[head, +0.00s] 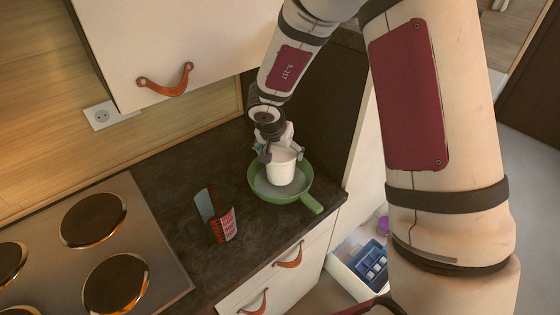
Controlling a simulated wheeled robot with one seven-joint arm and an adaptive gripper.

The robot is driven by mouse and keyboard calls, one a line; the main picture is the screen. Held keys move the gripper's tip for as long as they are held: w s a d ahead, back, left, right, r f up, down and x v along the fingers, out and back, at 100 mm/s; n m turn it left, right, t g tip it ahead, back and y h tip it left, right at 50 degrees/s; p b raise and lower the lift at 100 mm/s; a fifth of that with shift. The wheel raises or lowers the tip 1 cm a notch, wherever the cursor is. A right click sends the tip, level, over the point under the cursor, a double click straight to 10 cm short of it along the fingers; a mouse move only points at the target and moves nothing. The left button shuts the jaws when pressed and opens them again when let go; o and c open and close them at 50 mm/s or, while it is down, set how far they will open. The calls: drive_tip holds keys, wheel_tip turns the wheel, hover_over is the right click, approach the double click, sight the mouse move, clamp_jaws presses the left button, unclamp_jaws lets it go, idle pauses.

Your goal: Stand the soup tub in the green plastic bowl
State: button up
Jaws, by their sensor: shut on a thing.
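The soup tub is a plain white tub (281,174), upright, in the head view. My gripper (282,153) is shut on its upper part, coming from above and behind. The tub is over the middle of a round green vessel (254,188) with a grey inside. This vessel has a short green handle (312,204) pointing to the front right, so it looks like a pan. I see no other green bowl. The tub hides part of the vessel's floor, and I cannot tell whether its base touches it.
A red patterned object with a blue-grey part (226,226) stands on the dark counter (180,185) left of the vessel. A hob (145,230) lies further left. A wall cabinet (170,45) hangs above. Below right is an open white container (345,268) with blue contents.

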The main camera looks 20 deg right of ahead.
drive_tip(key=shift+f, duration=1.7)
drive_tip(key=shift+f, duration=0.15)
drive_tip(key=shift+f, duration=0.25)
drive_tip(key=o, duration=1.6)
drive_tip(key=shift+o, duration=0.2)
drive_tip(key=shift+r, duration=0.15)
